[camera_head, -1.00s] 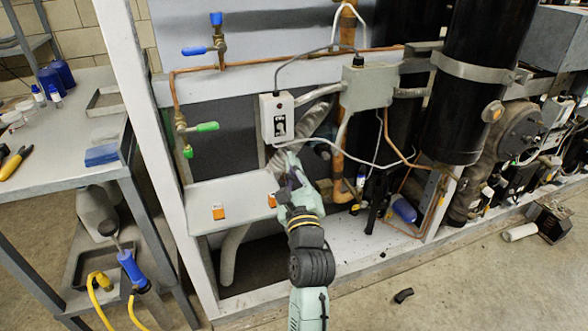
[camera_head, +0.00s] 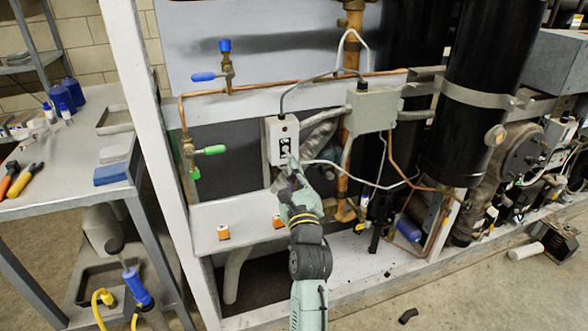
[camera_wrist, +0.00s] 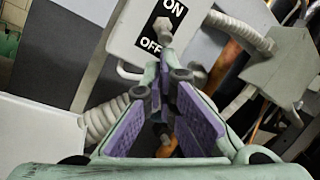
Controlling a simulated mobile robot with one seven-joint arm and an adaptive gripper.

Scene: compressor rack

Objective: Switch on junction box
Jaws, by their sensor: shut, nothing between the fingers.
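The junction box (camera_head: 281,141) is a small pale grey box with a black ON/OFF label on its front. It hangs on the rack's dark back panel. In the wrist view the box (camera_wrist: 125,38) fills the upper middle, tilted, with ON above OFF. My gripper (camera_head: 291,163) is shut and empty, its tips at the lower part of the box front. In the wrist view the fingers (camera_wrist: 167,72), with purple pads, come together just below the OFF lettering.
A larger grey box (camera_head: 373,110) with cables and conduit sits to the right. A copper pipe (camera_head: 300,82) with blue-handled valves runs above, and a green-handled valve (camera_head: 208,150) is at left. A pale shelf (camera_head: 237,222) lies below. A workbench (camera_head: 55,195) stands at far left.

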